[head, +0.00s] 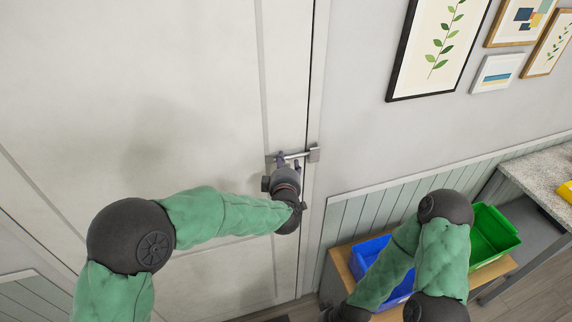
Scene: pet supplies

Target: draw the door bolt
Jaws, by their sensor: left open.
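The door bolt (302,154) is a small metal bar on a plate at the right edge of the pale door (180,90). Its right end lies at a catch (314,154) on the door frame, across the gap. My left gripper (289,161) is open at the bolt, with its dark fingers around the bar's left part. The fingers and wrist hide some of the plate, and I cannot tell whether they touch the bar.
A blue bin (371,250) and a green bin (493,236) stand on a wooden stand (341,262) right of the door. A grey-topped counter (540,172) is at the far right. Framed pictures (437,45) hang on the wall. The door's face left of the bolt is clear.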

